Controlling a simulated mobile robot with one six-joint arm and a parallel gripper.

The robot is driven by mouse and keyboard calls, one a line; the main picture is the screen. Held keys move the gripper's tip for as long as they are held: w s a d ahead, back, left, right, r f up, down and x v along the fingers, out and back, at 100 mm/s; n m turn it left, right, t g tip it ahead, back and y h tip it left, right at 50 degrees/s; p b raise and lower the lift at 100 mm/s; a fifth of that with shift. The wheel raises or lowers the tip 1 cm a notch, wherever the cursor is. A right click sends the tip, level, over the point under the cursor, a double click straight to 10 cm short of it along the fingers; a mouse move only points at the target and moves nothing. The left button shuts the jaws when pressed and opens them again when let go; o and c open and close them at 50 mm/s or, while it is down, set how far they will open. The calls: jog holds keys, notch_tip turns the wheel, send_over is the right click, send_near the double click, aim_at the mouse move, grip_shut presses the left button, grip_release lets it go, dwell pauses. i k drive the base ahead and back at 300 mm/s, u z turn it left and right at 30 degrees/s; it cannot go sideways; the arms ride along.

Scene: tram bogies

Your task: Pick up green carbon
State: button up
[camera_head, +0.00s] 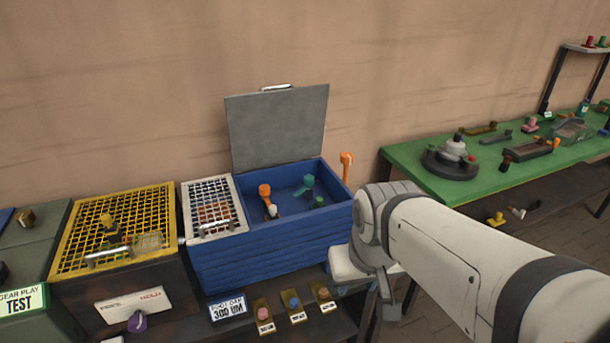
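A small green piece (319,201), which may be the green carbon, lies inside the open blue box (275,258), near its right side. A teal-green piece with a knob (307,184) lies just behind and left of it. Both are too small to identify for certain. My arm (440,250) comes in from the lower right and bends just right of the blue box. My gripper cannot be made out; the far part of the arm drops behind the bend.
The box's grey lid (277,125) stands open against the wall. An orange piece (265,191) and a small white one share the box. A white-framed mesh (211,205) covers its left part. A yellow grid box (115,230) stands left; a cluttered green table (420,155) stands right.

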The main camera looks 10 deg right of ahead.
aim_at(319, 200)
jog(key=z, duration=0.05)
jog(key=i, duration=0.5)
jog(key=k, duration=1.25)
jog(key=z, duration=0.55)
jog(key=i, duration=1.7)
jog(key=u, duration=0.5)
